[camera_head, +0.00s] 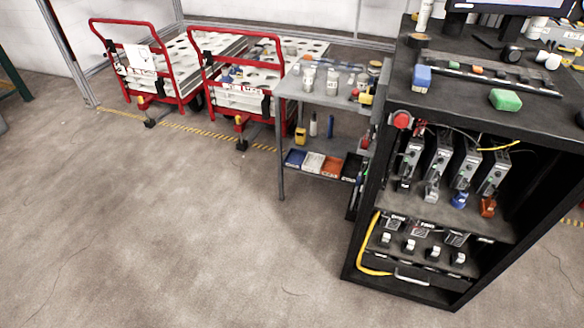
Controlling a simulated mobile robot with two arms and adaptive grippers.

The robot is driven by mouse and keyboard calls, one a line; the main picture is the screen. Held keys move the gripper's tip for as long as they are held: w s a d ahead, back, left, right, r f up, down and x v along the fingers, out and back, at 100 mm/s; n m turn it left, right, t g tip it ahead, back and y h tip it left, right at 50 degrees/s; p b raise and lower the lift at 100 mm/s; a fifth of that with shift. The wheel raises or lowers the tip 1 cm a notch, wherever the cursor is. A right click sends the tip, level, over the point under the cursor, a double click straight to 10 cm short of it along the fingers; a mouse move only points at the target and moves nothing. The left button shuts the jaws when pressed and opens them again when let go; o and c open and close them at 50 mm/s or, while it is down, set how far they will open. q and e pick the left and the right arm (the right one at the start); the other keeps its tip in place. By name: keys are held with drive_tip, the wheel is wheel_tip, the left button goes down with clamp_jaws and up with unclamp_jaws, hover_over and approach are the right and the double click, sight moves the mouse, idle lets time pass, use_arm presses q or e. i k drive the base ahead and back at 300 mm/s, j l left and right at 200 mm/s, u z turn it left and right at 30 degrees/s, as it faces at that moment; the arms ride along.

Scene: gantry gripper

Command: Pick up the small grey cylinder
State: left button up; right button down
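Neither of my grippers is in the head view. I cannot tell for sure which thing is the small grey cylinder. Pale grey, jar-like cylinders (309,79) stand on top of the grey side table (297,91). Another such jar (332,82) stands just to their right. A light cylindrical bottle (313,125) stands on the table's middle shelf. These things are too small to make out in detail.
A black workbench (400,70) with a monitor, a blue block (421,78) and a green block (505,99) stands at the right. Two red-handled carts (187,97) with white, holed tops stand at the back left. The grey floor (170,230) in front is clear.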

sight(363, 79)
drive_tip(key=i+j+z, duration=0.6)
drive_tip(key=j+z, duration=0.35)
drive_tip(key=l, duration=0.1)
